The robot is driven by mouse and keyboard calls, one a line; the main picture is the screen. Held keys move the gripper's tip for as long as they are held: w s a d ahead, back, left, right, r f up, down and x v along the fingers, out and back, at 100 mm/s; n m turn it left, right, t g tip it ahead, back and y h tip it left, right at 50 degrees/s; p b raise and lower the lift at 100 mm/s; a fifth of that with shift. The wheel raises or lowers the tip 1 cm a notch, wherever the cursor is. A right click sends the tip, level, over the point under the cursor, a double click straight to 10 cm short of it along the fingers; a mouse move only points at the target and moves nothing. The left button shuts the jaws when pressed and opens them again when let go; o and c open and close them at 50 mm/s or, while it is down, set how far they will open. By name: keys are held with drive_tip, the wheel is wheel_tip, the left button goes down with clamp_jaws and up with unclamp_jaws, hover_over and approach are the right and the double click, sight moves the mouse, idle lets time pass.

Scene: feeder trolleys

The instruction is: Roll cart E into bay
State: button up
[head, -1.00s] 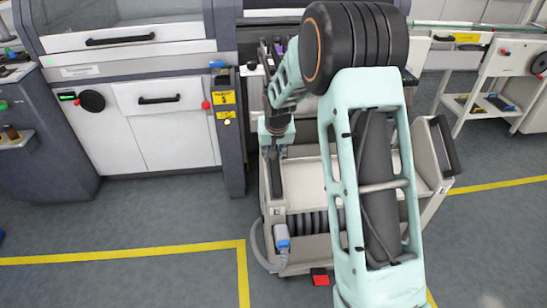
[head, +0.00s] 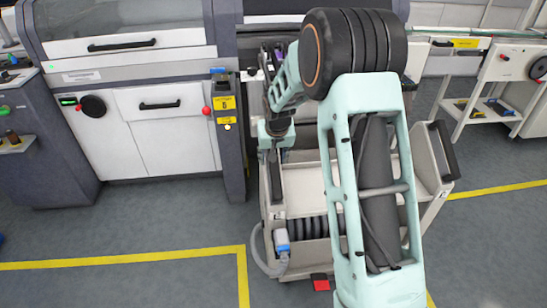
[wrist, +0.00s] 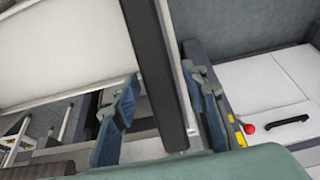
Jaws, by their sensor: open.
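The cart (head: 300,186), a pale grey trolley, stands in front of the machine line at the middle of the head view. Its letter cannot be read, and my arm covers much of it. My gripper (head: 276,150) is at the cart's left side, its fingertips hard to make out there. In the wrist view my gripper (wrist: 160,78) is open, with one blue finger on each side of a dark bar (wrist: 158,60) that looks like a cart handle. Contact cannot be told. The bay seems to be the dark opening (head: 254,60) behind the cart, mostly hidden by my arm.
A grey post (head: 232,160) with a yellow label 5 stands just left of the cart. White machine cabinets (head: 165,140) lie further left. Another trolley (head: 497,85) is at the right back. Yellow floor lines (head: 120,259) mark the clear floor in front.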

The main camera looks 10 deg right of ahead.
drive_tip(key=v, duration=1.2)
drive_tip(key=shift+r, duration=0.1)
